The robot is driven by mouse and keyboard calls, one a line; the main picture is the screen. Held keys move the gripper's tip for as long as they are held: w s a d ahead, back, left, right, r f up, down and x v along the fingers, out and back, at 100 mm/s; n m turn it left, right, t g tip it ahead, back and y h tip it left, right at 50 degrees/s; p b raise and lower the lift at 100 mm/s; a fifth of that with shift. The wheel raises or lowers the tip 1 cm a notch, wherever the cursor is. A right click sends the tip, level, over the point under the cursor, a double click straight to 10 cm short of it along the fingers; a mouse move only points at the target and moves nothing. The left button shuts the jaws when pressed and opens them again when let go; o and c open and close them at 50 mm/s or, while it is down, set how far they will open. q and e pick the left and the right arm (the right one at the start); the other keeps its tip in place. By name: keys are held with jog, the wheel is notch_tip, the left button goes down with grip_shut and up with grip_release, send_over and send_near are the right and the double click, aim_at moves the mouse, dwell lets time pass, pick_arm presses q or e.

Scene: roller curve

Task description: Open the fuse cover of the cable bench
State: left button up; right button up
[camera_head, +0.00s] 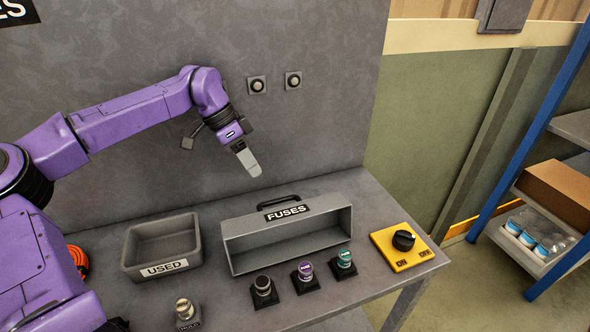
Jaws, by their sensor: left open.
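The grey fuse cover (234,232) stands on the bench (364,186), with a "FUSES" label and a black handle (279,202) at its top. Its hollow side faces the front; I cannot tell whether it is hinged back. Three fuses stand in black holders in front of it: a dark one (263,285), a purple one (305,271) and a teal one (345,259). My left gripper (218,150) is open and empty, above and to the left of the handle, apart from it. My right gripper is not in view.
A grey "USED" bin (130,252) sits left of the cover. A single fuse (184,308) stands at the front left. A yellow ON/OFF panel (389,254) with a black knob (404,240) is at right. Two wall buttons (257,86) (293,80) sit behind. A shelf (546,250) stands far right.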

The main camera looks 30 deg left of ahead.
pick_arm(q)
jog(key=x, duration=0.3)
jog(key=p+x, duration=0.1)
jog(key=x, duration=0.2)
jog(key=p+x, duration=0.1)
jog(key=x, duration=0.3)
jog(key=shift+w+r, duration=0.15)
jog(key=shift+w, duration=0.2)
jog(key=shift+d, duration=0.1)
jog(key=shift+s, duration=0.2)
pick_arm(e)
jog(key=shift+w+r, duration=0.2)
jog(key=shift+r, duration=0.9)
pick_arm(q)
jog(key=shift+w, duration=0.1)
grip_shut()
